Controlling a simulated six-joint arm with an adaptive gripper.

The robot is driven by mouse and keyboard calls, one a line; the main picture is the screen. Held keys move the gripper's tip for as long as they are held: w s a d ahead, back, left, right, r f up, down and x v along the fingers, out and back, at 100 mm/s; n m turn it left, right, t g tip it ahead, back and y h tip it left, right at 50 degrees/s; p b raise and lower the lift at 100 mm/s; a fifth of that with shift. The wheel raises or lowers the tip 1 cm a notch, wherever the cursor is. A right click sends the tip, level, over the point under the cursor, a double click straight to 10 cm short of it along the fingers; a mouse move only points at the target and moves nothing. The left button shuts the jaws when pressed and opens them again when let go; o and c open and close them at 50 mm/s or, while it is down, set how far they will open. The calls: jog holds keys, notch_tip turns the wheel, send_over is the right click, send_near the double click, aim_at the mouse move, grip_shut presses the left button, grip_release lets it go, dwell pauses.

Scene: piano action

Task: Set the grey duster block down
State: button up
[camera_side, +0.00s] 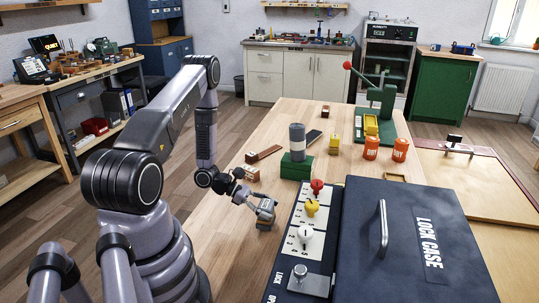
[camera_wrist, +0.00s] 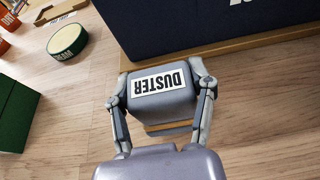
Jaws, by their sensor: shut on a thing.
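The grey duster block (camera_wrist: 162,98) is between the two fingers of my gripper (camera_wrist: 163,103) in the wrist view. Its white DUSTER label faces the camera and reads upside down. A wooden strip shows along its lower edge. In the side view my gripper (camera_side: 263,204) is shut on the block (camera_side: 266,218) over the wooden table (camera_side: 215,250), left of the lock panel. The block looks low over the tabletop; I cannot tell whether it touches it.
The dark lock case (camera_side: 395,245) and its panel with coloured knobs (camera_side: 308,222) stand close right of the block. A green box (camera_side: 296,167) bears a grey cylinder (camera_side: 297,140). A round green tin (camera_wrist: 67,42) shows in the wrist view. Bare table lies around the block's left side.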

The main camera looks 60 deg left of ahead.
jog(key=shift+f, duration=0.5)
jog(key=o, duration=1.3)
